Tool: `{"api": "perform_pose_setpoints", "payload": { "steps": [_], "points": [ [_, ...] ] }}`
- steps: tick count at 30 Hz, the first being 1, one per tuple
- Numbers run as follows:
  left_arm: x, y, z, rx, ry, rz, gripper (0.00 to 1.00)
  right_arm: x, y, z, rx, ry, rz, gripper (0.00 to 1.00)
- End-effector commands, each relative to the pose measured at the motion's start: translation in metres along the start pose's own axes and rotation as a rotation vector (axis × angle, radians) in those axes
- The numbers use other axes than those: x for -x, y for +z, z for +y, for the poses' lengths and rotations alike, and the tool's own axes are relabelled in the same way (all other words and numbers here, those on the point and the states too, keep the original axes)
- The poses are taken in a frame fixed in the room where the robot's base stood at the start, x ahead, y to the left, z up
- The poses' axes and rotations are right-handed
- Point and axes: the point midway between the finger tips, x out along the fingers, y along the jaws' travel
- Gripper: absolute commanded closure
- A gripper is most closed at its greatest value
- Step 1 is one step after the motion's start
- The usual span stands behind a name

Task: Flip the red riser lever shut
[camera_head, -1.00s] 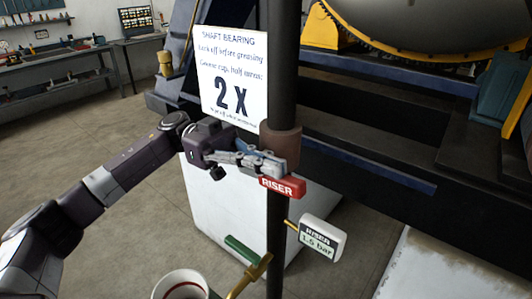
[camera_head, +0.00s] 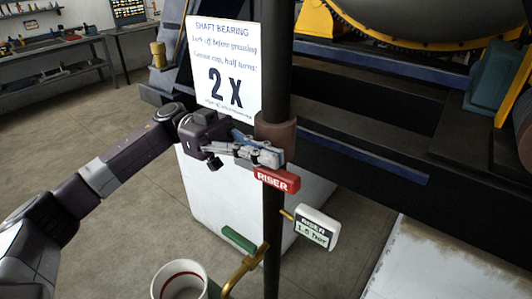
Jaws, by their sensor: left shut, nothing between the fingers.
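The red riser lever (camera_head: 277,180), marked RISER, sticks out sideways to the right across the dark vertical pipe (camera_head: 273,228), just below a brown valve body (camera_head: 276,136). My left gripper (camera_head: 277,160) is shut and empty, with its fingertips right at the lever's upper edge in front of the pipe. I cannot tell whether they touch the lever. My right gripper is not in view.
A white gauge tag (camera_head: 317,228) reading RISER sits on the pipe's right. A green-handled brass tap (camera_head: 239,239) is lower left, above a white bucket (camera_head: 180,281). A SHAFT BEARING sign (camera_head: 224,70) and a white box (camera_head: 212,200) stand behind.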

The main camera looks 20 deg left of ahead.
Motion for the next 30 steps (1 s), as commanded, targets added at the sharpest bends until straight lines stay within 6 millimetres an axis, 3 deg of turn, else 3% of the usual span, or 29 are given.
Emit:
{"api": "perform_pose_setpoints", "payload": {
  "steps": [1, 8, 12, 21, 30],
  "points": [
    [-0.002, -0.012, 0.0, -0.001, -0.001, 0.0, 1.0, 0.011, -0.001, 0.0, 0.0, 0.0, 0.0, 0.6],
    [-0.006, -0.036, 0.0, -0.002, -0.004, 0.001, 1.0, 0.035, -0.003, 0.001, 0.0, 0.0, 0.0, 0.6],
    [0.023, -0.033, -0.001, -0.007, -0.01, 0.001, 1.0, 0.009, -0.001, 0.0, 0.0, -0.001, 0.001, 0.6],
    [0.072, -0.049, -0.001, -0.006, -0.007, 0.003, 1.0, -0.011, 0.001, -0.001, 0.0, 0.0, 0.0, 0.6],
    [0.09, -0.056, 0.0, -0.004, -0.004, 0.003, 1.0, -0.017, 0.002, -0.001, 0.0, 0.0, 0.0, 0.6]
  ]
}}
